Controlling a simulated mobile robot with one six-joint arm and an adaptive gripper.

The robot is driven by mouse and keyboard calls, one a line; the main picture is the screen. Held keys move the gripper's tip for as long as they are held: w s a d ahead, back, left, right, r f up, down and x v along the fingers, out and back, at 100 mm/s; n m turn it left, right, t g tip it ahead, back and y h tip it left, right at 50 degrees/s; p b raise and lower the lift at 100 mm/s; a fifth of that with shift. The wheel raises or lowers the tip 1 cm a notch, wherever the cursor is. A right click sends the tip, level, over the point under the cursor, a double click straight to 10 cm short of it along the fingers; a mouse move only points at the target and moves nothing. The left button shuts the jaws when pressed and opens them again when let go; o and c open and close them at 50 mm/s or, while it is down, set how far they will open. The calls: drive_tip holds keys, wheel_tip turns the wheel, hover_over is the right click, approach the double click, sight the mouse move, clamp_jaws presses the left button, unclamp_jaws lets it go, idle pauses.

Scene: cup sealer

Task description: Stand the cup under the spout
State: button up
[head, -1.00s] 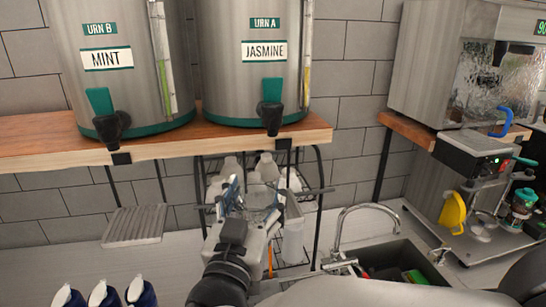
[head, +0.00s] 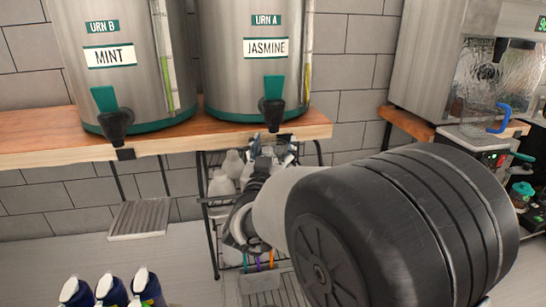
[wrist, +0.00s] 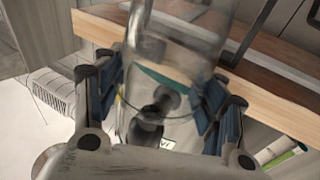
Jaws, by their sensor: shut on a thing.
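My gripper (head: 272,150) is just below the spout (head: 272,113) of the JASMINE urn A (head: 262,80) in the head view. In the wrist view my gripper (wrist: 160,92) has its blue-padded fingers on both sides of a clear cup (wrist: 180,40), shut on it. A dark spout shows through the clear wall. The cup is hard to make out in the head view, where my arm and fingers cover it. The MINT urn B (head: 112,80) stands to the left with its own spout (head: 116,124).
The urns stand on a wooden shelf (head: 60,140). A grey drip grate (head: 138,220) lies below urn B, and another (head: 270,296) shows below urn A. A wire rack with white bottles (head: 222,185) is behind my gripper. Several blue bottles (head: 110,290) stand at bottom left.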

sight(276, 152)
wheel_tip(276, 152, down, 4)
drive_tip(key=shift+w+r, duration=0.1)
drive_tip(key=shift+r, duration=0.1)
drive_tip(key=shift+f, duration=0.15)
drive_tip(key=o, duration=0.9)
